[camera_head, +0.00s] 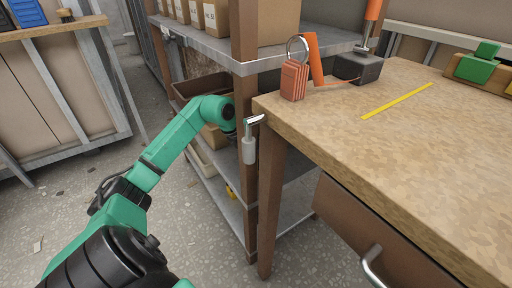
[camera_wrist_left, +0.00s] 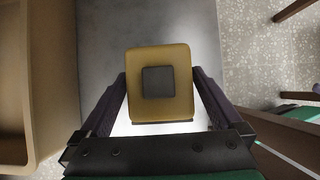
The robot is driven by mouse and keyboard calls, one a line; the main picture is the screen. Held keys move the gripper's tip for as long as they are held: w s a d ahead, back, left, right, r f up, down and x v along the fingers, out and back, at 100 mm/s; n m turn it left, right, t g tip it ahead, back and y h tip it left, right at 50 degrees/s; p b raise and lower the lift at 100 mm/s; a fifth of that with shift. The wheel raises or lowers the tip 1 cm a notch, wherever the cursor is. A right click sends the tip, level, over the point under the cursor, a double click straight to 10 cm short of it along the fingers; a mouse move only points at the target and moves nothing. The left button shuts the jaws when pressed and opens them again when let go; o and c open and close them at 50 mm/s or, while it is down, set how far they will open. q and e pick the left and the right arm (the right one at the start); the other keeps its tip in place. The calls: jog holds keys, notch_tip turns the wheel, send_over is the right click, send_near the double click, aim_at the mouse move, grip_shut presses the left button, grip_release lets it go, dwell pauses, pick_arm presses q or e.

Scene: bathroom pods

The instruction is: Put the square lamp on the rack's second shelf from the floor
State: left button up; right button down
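The square lamp (camera_wrist_left: 177,60) is a yellow block with a dark grey square in its middle, seen close up in the left wrist view. The fingers of my left gripper (camera_wrist_left: 160,88) press on its two sides. A white glow shows between the fingers. A grey shelf surface (camera_wrist_left: 100,45) lies behind the lamp; I cannot tell whether they touch. In the head view my left arm reaches into the rack (camera_head: 237,67), below its upper grey board. The gripper and lamp are hidden there. My right gripper is out of view.
A tan bin (camera_wrist_left: 65,70) stands left of the lamp in the wrist view. The rack's post and the wooden table (camera_head: 430,130) stand close to my left arm's end. Cardboard boxes (camera_head: 275,22) stand on the upper board. A lower shelf (camera_head: 222,192) holds bins.

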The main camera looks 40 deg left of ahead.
pick_arm(q)
jog(key=p+v, duration=0.1)
jog(key=v, duration=1.1)
jog(key=shift+r+p, duration=0.2)
jog(key=shift+p, duration=0.15)
